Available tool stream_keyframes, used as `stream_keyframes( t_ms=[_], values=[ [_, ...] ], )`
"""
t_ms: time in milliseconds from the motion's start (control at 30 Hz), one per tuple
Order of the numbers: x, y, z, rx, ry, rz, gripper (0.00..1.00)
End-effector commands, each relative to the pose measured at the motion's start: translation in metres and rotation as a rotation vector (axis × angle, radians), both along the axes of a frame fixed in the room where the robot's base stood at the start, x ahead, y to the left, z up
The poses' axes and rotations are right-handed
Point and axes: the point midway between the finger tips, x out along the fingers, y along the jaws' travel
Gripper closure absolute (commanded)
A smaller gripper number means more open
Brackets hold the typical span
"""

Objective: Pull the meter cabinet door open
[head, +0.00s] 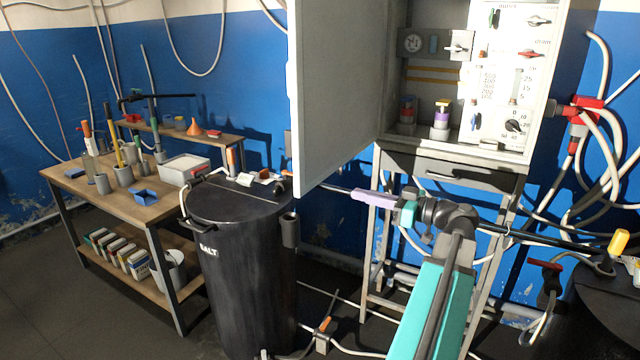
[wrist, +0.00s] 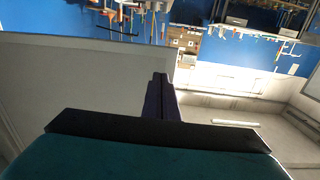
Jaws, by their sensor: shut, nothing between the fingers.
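The meter cabinet (head: 545,75) stands at the upper right in the head view. Its grey door (head: 338,95) is swung wide open toward me, and the dials and switches inside are exposed. My gripper (head: 354,193) has purple fingers, shut and empty, pointing left. In the head view they show just below the door's lower edge, and I see no contact with it. In the wrist view the shut fingers (wrist: 160,80) are in the middle, with a large pale panel, apparently the door (wrist: 80,85), on the left. The door's handle is not clearly visible.
A black salt barrel (head: 240,265) stands left of the gripper, below the door. A wooden workbench (head: 150,215) with cups and tools is farther left. A drawer (head: 455,173) and stand are under the cabinet. Red-fitted hoses (head: 585,115) hang at the right.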

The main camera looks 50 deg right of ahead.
Motion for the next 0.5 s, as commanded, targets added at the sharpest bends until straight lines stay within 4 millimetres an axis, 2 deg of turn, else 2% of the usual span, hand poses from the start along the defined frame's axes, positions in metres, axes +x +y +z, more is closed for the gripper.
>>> stream_keyframes(
  t_ms=[133, 500],
  values=[
    [-0.0078, -0.0035, 0.0091, -0.021, -0.020, -0.009, 1.00],
    [-0.0065, -0.0032, 0.0090, -0.020, -0.019, -0.009, 1.00]
  ],
)
